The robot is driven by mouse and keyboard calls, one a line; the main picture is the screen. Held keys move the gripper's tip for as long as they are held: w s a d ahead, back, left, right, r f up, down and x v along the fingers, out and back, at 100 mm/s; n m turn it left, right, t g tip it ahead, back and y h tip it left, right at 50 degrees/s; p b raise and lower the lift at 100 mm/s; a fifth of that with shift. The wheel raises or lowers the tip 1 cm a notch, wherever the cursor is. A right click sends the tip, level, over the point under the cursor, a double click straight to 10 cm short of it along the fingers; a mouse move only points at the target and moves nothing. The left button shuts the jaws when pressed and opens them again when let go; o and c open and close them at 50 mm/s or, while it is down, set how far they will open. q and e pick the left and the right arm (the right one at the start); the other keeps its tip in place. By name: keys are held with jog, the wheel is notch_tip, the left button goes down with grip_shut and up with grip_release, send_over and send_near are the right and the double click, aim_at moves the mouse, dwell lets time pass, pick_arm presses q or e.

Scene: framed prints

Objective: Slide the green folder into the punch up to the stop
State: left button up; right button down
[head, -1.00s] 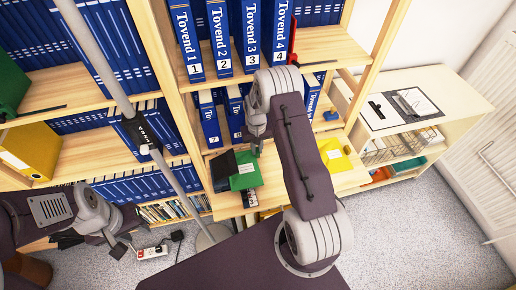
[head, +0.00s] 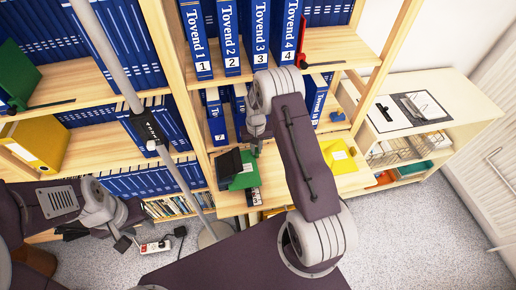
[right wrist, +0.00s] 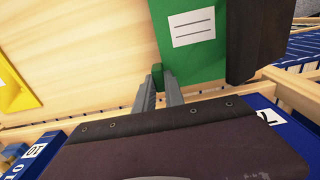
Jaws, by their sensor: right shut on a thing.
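The green folder (head: 243,180) lies on the light wooden shelf board, and it shows in the right wrist view with a white label (right wrist: 195,40). The black punch (head: 228,164) is at the folder's left in the head view; it is the dark block (right wrist: 256,35) along the folder's right edge in the right wrist view. That edge meets or runs under the punch; its depth inside is hidden. My right gripper (head: 256,148) is shut on a green part of the folder at its near edge (right wrist: 157,76). My left gripper (head: 127,240) hangs low at the left, away from both; its jaws are unclear.
A yellow folder (head: 338,156) lies on the same board to the right. Blue binders (head: 230,38) fill the shelves above and beside. A grey pole (head: 120,58) crosses the view at left. A low white cabinet (head: 455,100) stands at right.

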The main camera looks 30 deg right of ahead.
jog(key=shift+a, duration=0.3)
jog(key=c, duration=1.3)
grip_release()
jog(key=shift+c, duration=0.2)
notch_tip(320, 180, up, 7)
jog(key=p, duration=0.5)
jog(key=shift+r+p, duration=0.1)
jog(key=shift+p, duration=0.25)
